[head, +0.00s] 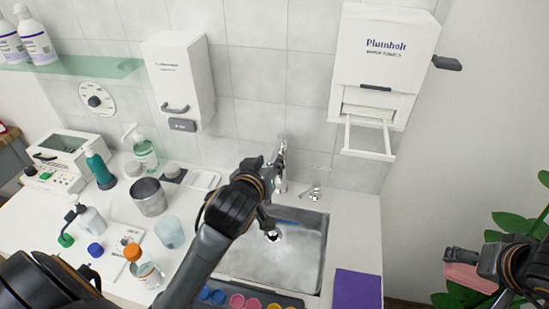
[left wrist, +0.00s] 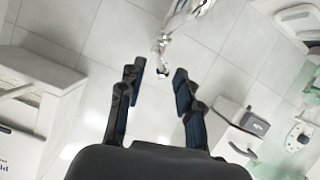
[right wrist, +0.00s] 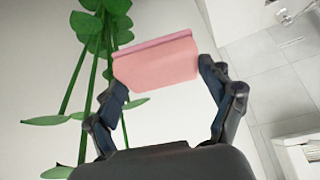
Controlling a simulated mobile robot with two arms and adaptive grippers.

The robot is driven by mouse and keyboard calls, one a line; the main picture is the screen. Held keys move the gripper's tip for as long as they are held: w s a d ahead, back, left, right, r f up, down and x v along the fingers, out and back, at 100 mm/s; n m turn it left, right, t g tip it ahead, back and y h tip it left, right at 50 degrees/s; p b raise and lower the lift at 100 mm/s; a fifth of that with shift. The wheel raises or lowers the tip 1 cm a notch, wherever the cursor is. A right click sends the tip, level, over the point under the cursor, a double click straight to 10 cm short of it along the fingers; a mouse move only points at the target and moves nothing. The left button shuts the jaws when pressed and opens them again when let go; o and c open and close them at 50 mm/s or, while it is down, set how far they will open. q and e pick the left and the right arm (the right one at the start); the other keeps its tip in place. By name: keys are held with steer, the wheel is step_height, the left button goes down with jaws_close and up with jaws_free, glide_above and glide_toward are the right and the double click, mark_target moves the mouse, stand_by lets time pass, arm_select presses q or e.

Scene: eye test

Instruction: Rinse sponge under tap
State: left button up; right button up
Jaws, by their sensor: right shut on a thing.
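A pink sponge (head: 468,277) is held at the far right by my right gripper (head: 480,262), off the counter and away from the sink (head: 300,262). In the right wrist view the sponge (right wrist: 157,60) sits between the two fingertips. The chrome tap (head: 281,165) stands at the back of the sink, partly hidden by my left arm. My left gripper (left wrist: 158,70) is open and empty, in front of the tap. In the left wrist view the tap (left wrist: 184,12) shows beyond the gap between its fingers. I cannot tell whether a finger touches it.
Bottles, a metal canister (head: 148,197) and a glass (head: 170,232) crowd the counter left of the sink. A purple cloth or pad (head: 357,290) lies at its right. A dispenser (head: 378,65) with an open tray hangs above. A plant (head: 520,222) stands at right.

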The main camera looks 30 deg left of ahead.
mark_target(274, 153)
arm_select(q)
steer(key=shift+p+x, duration=0.35)
steer(key=shift+x, duration=2.45)
steer(key=shift+s, duration=0.1)
steer(key=shift+c, duration=0.3)
jaws_close()
